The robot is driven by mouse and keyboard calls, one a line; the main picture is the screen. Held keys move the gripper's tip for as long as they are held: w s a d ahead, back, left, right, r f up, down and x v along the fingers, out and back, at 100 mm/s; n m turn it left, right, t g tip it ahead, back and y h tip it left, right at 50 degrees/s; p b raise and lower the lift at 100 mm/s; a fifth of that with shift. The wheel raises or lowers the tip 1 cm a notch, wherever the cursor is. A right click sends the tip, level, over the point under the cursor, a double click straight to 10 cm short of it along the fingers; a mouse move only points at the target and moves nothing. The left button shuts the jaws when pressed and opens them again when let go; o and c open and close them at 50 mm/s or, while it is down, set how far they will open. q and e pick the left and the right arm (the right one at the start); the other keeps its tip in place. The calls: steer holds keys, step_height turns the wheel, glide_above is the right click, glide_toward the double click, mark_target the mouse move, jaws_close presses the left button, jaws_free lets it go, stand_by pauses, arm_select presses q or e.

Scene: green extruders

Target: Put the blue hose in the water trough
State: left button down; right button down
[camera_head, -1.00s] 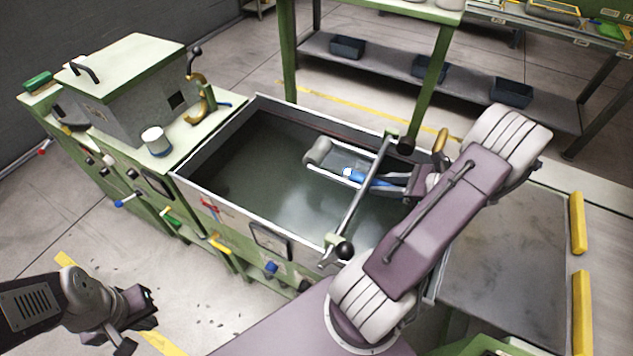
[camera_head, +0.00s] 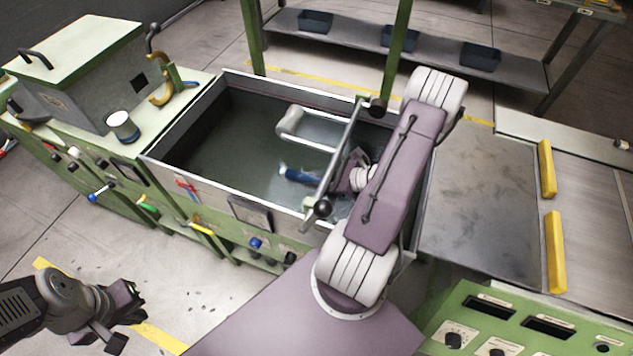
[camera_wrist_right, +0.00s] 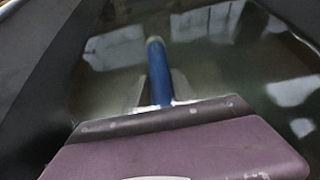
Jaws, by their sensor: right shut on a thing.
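The blue hose (camera_head: 298,175) is a short blue tube over the dark water inside the water trough (camera_head: 218,200). My right gripper (camera_head: 322,181) reaches into the trough, partly hidden by a metal bar and my own arm. In the right wrist view the hose (camera_wrist_right: 158,72) sticks out from between the fingers of the right gripper (camera_wrist_right: 158,92), which is shut on it. I cannot tell if the hose touches the water. My left gripper (camera_head: 132,318) is empty at the lower left, above the floor outside the trough, with its fingers apart.
A metal bar with black knobs (camera_head: 322,208) crosses above the trough. A grey tray-like part (camera_head: 318,128) sits at its far side. A flat metal table (camera_head: 478,215) and a control panel (camera_head: 500,325) lie right.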

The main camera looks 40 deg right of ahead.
steer(key=shift+f, duration=0.4)
steer(key=shift+f, duration=0.15)
steer(key=c, duration=1)
jaws_free()
steer(key=shift+c, duration=0.2)
